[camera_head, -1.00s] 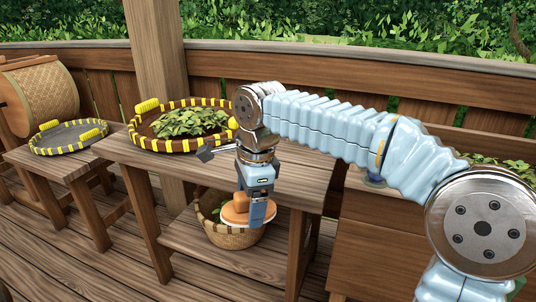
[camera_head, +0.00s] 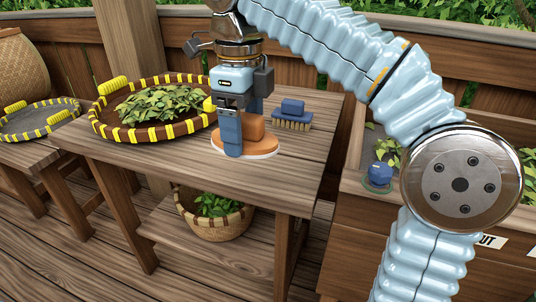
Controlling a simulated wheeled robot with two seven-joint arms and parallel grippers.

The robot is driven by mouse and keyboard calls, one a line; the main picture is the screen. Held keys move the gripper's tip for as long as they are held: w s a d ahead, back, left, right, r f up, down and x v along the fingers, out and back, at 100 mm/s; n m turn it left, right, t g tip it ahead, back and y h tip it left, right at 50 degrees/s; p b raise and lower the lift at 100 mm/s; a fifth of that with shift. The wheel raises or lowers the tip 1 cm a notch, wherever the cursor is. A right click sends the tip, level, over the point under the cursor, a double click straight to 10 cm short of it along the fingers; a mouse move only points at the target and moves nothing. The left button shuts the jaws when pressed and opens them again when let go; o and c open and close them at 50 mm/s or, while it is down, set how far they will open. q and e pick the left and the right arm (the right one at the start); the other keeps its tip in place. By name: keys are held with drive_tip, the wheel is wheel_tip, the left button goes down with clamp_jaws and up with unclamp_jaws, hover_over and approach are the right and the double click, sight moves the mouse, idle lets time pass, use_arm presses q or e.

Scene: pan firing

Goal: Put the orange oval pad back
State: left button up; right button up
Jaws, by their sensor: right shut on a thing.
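The orange oval pad (camera_head: 262,146) has a pale underside and an orange block handle. It is over the right part of the wooden table top, low at or just above the surface; I cannot tell whether it touches. My right gripper (camera_head: 241,140) points down and is shut on the pad's handle, hiding part of it. My left gripper is not in view.
A blue-handled brush (camera_head: 292,115) lies just behind and right of the pad. A yellow-striped round tray (camera_head: 98,121) of leaves stands to the left. A basket (camera_head: 216,226) sits on the lower shelf. A box with a blue knob (camera_head: 380,174) is at the right.

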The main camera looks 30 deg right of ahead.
drive_tip(key=w+d+f, duration=0.4)
drive_tip(key=d+f, duration=0.1)
drive_tip(key=w+d+f, duration=0.2)
drive_tip(key=d, duration=0.1)
drive_tip(key=shift+w+f+b, duration=0.35)
drive_tip(key=shift+w+b, duration=0.05)
drive_tip(key=f, duration=0.2)
drive_tip(key=d+f, duration=0.1)
drive_tip(key=shift+w+b, duration=0.35)
drive_tip(key=shift+f+p, duration=0.15)
drive_tip(key=shift+p, duration=0.15)
drive_tip(key=shift+f, duration=0.25)
drive_tip(key=shift+f, duration=0.1)
